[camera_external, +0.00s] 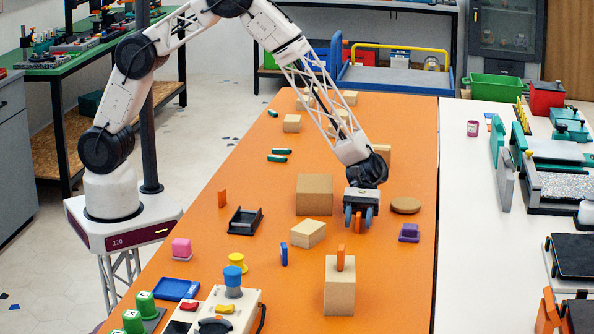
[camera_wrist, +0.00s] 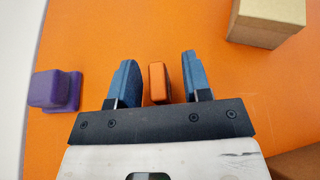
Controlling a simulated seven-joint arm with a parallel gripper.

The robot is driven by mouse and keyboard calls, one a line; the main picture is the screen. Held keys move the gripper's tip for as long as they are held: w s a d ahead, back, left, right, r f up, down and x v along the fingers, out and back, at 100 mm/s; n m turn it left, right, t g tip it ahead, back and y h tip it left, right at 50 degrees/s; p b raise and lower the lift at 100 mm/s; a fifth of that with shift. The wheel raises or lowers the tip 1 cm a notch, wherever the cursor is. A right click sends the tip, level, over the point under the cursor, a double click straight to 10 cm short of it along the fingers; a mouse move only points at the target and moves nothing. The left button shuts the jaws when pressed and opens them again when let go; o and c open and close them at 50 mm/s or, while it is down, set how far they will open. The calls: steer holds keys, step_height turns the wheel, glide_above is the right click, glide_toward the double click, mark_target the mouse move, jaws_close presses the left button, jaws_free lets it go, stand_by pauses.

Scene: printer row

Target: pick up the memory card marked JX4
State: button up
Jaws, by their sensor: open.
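An orange card-like piece (camera_wrist: 157,83) stands between the two blue fingers of my open gripper (camera_wrist: 156,80) in the wrist view. A gap shows on each side of it, so it is not clasped. In the external view my gripper (camera_external: 360,217) points down, low over the orange table.
A cardboard box (camera_external: 314,194) and a tan block (camera_external: 308,234) stand left of my gripper. A purple piece (camera_external: 409,233) is to its right, also in the wrist view (camera_wrist: 55,90). A round brown disc (camera_external: 405,205) lies nearby. A tan block (camera_external: 339,300) stands in front.

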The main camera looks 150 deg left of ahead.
mark_target(358, 214)
steer(key=shift+c, duration=0.2)
jaws_close()
steer(key=shift+r, duration=0.15)
steer(key=shift+r, duration=4.9)
